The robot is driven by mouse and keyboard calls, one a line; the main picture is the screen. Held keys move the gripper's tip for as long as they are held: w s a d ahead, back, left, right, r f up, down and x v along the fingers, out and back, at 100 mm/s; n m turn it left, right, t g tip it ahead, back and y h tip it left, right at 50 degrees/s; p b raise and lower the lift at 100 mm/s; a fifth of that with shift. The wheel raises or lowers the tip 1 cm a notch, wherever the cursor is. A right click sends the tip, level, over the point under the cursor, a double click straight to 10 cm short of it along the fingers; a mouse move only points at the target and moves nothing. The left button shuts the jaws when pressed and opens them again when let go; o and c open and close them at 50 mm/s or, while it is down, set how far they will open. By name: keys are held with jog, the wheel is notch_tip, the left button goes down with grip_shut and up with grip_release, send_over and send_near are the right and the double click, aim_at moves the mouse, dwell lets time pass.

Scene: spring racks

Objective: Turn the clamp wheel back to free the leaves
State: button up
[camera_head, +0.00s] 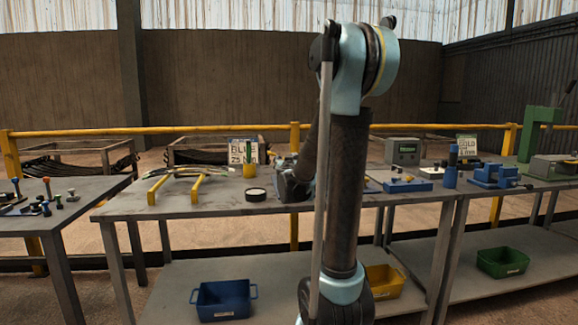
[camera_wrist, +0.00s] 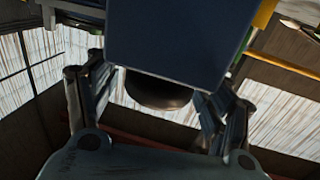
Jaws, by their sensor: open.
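I cannot pick out the clamp wheel for certain in the head view; my arm covers the middle of the bench. Several thin curved strips (camera_head: 205,171), possibly leaves, lie by two yellow supports on the bench. A blue vise-like fixture (camera_head: 494,176) stands to the right. In the wrist view my gripper (camera_wrist: 160,98) is open, with one finger on each side. A dark rounded part (camera_wrist: 157,91) shows between the fingers, under a large flat blue block (camera_wrist: 180,40). I cannot tell whether the fingers touch it. In the head view the gripper is partly hidden behind my arm.
The grey bench (camera_head: 225,207) also carries a black ring (camera_head: 256,194), a yellow cup (camera_head: 250,170) and a blue block with small parts (camera_head: 407,185). A green press (camera_head: 540,125) stands far right. Blue (camera_head: 223,299), yellow (camera_head: 384,282) and green (camera_head: 502,262) bins sit on lower shelves.

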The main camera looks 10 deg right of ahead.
jog(key=s+a, duration=0.2)
jog(key=s, duration=0.9)
jog(key=shift+s, duration=0.3)
jog(key=shift+a+f, duration=0.1)
jog(key=w+a+r+m+g+h, duration=0.2)
jog(key=w+a+m+g+h, duration=0.1)
jog(key=w+m+h, duration=0.3)
jog(key=s+a+f+m+g+h, duration=0.2)
jog(key=s+a+m+g+h, duration=0.15)
jog(key=a+g+h, duration=0.45)
jog(key=w+d, duration=0.3)
jog(key=d, duration=0.1)
jog(key=w+d+t+y, duration=0.1)
jog(key=w+d, duration=0.2)
jog(key=d, duration=0.2)
jog(key=w+d+t, duration=0.1)
jog(key=w+d, duration=0.2)
jog(key=d, duration=0.1)
jog(key=shift+w+d+r+m+y, duration=0.1)
jog(key=shift+d+r+m+y, duration=0.1)
jog(key=shift+d+m+y, duration=0.1)
